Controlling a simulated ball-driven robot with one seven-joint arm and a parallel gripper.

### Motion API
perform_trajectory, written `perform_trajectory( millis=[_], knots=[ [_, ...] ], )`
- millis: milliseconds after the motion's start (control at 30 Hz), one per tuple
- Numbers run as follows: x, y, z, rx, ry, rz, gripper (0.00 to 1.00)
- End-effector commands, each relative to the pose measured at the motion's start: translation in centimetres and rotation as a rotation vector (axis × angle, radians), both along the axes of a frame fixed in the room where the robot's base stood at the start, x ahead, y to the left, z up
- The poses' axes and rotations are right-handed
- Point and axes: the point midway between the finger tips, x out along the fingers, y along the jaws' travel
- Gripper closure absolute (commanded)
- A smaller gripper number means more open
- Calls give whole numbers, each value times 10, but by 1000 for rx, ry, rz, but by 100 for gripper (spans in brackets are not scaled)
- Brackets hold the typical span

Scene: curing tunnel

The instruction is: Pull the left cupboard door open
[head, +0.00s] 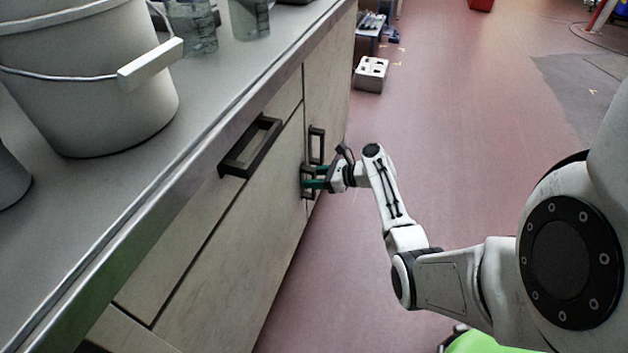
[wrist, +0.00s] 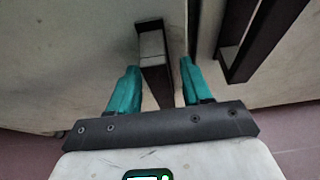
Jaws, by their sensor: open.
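The left cupboard door (head: 240,250) is a pale wood panel under the drawer and looks shut. Its dark upright bar handle (head: 304,187) is near its right edge; it also shows in the wrist view (wrist: 154,62). My gripper (head: 304,176) is at this handle, with its teal fingers reaching toward the door. In the wrist view my gripper (wrist: 160,66) is open, one finger on each side of the handle, with gaps visible. The handle's lower end runs down between the fingers. Whether a finger touches it is unclear.
A neighbouring door's dark handle (head: 317,145) is close by, right of my fingers in the wrist view (wrist: 258,40). A drawer handle (head: 250,147) juts out above. A bucket (head: 85,75) stands on the worktop (head: 215,85). The reddish floor (head: 450,150) beside the cupboard is mostly clear.

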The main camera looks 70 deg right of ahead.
Motion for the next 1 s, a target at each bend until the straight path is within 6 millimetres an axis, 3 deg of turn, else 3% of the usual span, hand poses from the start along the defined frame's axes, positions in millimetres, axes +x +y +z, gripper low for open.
perform_trajectory(
  millis=[267,767,1000],
  knots=[
    [1,0,0,0,0,0,52],
    [1,0,0,0,0,0,100],
    [1,0,0,0,0,0,100]
  ],
)
